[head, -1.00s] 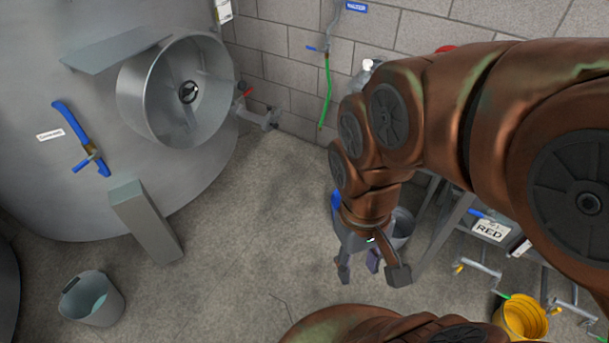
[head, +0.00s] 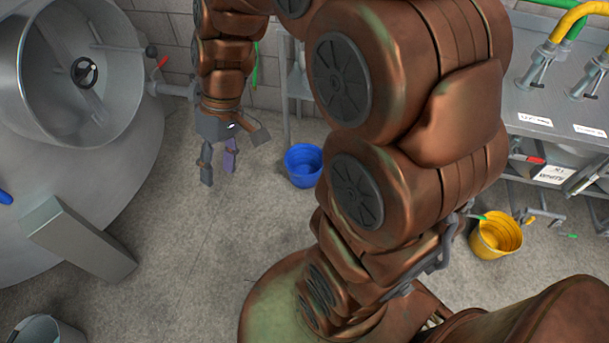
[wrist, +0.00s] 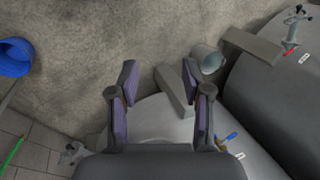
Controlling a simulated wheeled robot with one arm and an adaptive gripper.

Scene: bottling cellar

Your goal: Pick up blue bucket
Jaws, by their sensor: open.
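The blue bucket (head: 303,165) stands on the floor near the wall, right of my gripper in the head view. In the wrist view the blue bucket (wrist: 16,57) is at the left edge, partly cut off, outside the jaws. My gripper (head: 222,174) is open and empty in the air, left of the bucket and apart from it. In the wrist view the open fingers of my gripper (wrist: 158,82) spread over bare floor and part of a grey tank.
A yellow bucket (head: 496,235) stands at right under a metal bench (head: 545,105). A grey bucket (head: 48,330) is at lower left. A large steel tank (head: 140,180) and a grey block (head: 80,240) fill the left. The floor between tank and blue bucket is clear.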

